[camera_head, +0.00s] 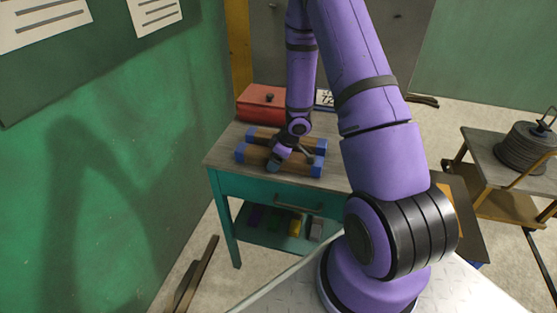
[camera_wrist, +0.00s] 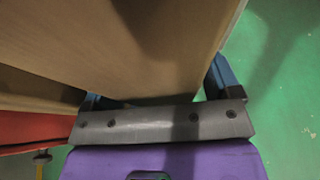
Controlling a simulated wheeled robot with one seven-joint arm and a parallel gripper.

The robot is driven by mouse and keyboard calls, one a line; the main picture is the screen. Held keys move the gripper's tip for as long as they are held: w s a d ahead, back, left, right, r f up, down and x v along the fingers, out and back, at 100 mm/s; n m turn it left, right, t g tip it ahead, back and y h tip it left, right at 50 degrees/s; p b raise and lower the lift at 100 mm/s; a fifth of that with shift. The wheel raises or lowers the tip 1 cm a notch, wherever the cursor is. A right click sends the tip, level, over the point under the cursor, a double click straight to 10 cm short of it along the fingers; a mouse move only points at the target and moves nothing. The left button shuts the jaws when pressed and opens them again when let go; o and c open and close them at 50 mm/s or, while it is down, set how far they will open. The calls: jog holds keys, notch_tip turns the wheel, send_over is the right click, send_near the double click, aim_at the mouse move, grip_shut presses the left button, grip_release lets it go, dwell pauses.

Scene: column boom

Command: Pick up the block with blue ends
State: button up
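Two wooden blocks with blue ends lie side by side on the table in the head view: a rear block (camera_head: 272,137) and a front block (camera_head: 256,155). My gripper (camera_head: 275,165) is down at the middle of the front block, which lies level beside the rear one. In the wrist view, a large wooden surface (camera_wrist: 130,40), probably the front block close up, fills the space between the set-apart fingers of my gripper (camera_wrist: 155,92). The left finger is mostly hidden, so I cannot tell whether both fingers press on the wood.
A red box (camera_head: 262,102) stands behind the blocks on the table (camera_head: 222,158). The table has a teal drawer and a lower shelf with small items. A green wall (camera_head: 120,160) is on the left. A cable spool (camera_head: 524,150) stands on a side table at right.

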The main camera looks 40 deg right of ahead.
jog(key=c, duration=1.1)
jog(key=shift+o, duration=0.2)
